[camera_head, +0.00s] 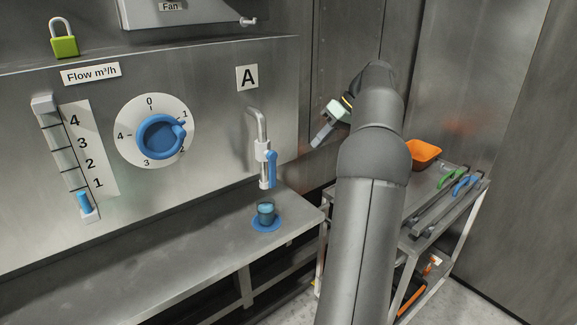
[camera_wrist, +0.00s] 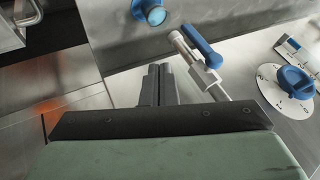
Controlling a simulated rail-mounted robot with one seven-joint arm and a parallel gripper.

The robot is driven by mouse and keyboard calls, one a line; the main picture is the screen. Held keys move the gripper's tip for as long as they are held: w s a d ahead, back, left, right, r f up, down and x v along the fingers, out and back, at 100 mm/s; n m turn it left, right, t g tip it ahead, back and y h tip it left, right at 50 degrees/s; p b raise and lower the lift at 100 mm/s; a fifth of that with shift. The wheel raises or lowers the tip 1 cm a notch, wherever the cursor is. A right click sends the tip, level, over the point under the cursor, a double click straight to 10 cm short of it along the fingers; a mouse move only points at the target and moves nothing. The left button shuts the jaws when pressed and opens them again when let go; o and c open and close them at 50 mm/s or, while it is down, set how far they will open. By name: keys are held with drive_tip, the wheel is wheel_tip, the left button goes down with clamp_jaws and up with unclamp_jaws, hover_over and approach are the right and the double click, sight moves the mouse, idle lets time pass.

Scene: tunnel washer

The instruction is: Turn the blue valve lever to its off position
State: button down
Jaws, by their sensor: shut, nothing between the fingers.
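The blue valve lever (camera_head: 271,168) hangs downward along the tap (camera_head: 261,150) below the "A" label in the head view. In the wrist view the lever (camera_wrist: 202,46) is right of my fingers and lies at a slant beside the pale valve body (camera_wrist: 196,64). My gripper (camera_head: 319,141) is to the right of the tap in the head view, apart from it. In the wrist view my gripper (camera_wrist: 159,68) has its two dark fingers together with nothing between them. The fingers appear close to the valve but not touching the lever.
A glass (camera_head: 266,212) stands on a blue coaster on the steel shelf (camera_head: 150,250) under the tap. A blue dial knob (camera_head: 160,137) and flow gauge (camera_head: 67,160) are to the left. A trolley (camera_head: 455,215) with an orange bowl (camera_head: 423,153) stands at right.

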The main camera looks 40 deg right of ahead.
sight(272, 171)
drive_tip(key=w+a+f, duration=0.4)
drive_tip(key=a+f, duration=0.3)
drive_tip(key=a, duration=0.1)
drive_tip(key=shift+a+f+p, duration=0.25)
drive_tip(key=shift+a+p, duration=0.15)
